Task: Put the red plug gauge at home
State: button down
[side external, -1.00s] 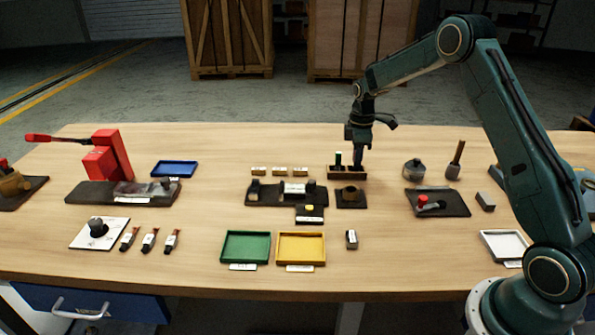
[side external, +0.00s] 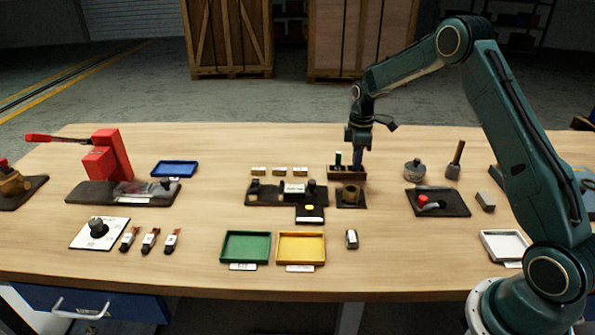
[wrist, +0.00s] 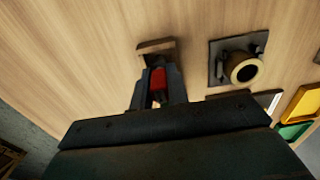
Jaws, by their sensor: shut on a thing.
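My gripper (wrist: 158,82) is shut on the red plug gauge (wrist: 157,80), which shows between the two fingers in the wrist view. The brown wooden rack (wrist: 155,46) lies just beyond the fingertips there. In the side view my gripper (side external: 358,164) is at the right end of the same rack (side external: 333,173), and the red gauge cannot be made out. A green-topped gauge (side external: 338,158) stands upright in the rack left of my gripper. Whether the red gauge's lower end is in a hole of the rack is hidden.
A dark plate with a round bushing (side external: 351,193) sits in front of the rack; it also shows in the wrist view (wrist: 243,67). A dark fixture (side external: 265,197) stands to its left. Green (side external: 246,261) and yellow (side external: 301,262) trays lie near the front. Bare tabletop lies right of the rack.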

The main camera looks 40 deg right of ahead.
jog(key=shift+f, duration=0.1)
jog(key=c, duration=1.3)
grip_release()
jog(key=shift+r, duration=3.5)
jog(key=shift+r, duration=0.1)
